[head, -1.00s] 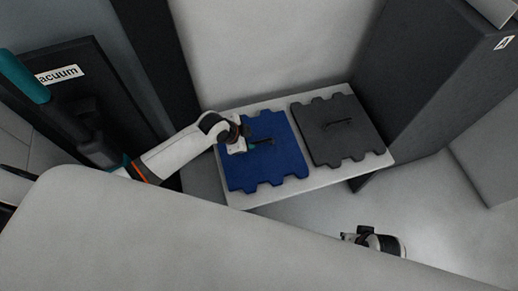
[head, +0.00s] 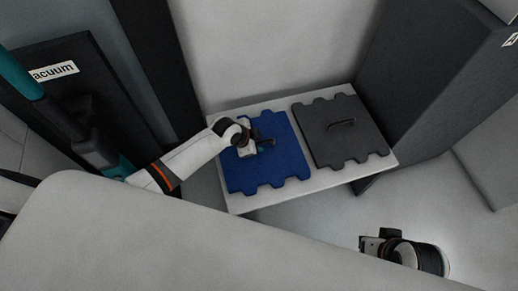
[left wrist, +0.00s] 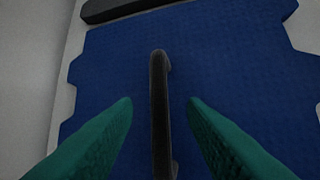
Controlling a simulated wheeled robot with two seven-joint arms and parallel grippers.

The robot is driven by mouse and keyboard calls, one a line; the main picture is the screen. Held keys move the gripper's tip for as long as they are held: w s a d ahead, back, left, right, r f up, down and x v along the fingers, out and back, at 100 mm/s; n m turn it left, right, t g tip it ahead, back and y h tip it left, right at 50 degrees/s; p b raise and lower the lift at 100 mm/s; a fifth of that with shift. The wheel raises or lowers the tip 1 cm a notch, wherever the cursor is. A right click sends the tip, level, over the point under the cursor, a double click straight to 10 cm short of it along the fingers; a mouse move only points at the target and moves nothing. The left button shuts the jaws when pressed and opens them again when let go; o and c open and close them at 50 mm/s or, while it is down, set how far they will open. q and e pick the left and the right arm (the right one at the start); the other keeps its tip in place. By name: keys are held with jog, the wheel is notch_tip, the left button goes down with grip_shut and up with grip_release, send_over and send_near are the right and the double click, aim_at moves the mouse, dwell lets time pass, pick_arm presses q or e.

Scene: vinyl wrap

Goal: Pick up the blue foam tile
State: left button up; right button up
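The blue foam tile (head: 281,172) lies flat on the left part of a light shelf, with a dark handle (left wrist: 159,110) on its top. My left gripper (head: 262,146) is over the tile at the handle. In the left wrist view its two green fingers (left wrist: 160,104) are spread apart, one on each side of the handle, with a gap to it on both sides. The handle is partly hidden by the gripper in the head view. My right gripper (head: 368,244) is low at the right, away from the tile; its fingers are too small to read.
A dark grey foam tile (head: 340,140) with its own handle lies beside the blue one on the light shelf (head: 240,206). A dark cabinet (head: 430,90) stands at the right. A teal vacuum (head: 85,145) stands at the left, near my left arm.

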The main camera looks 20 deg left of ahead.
pick_arm(q)
jog(key=shift+c, duration=0.5)
grip_shut()
jog(key=shift+r, duration=0.1)
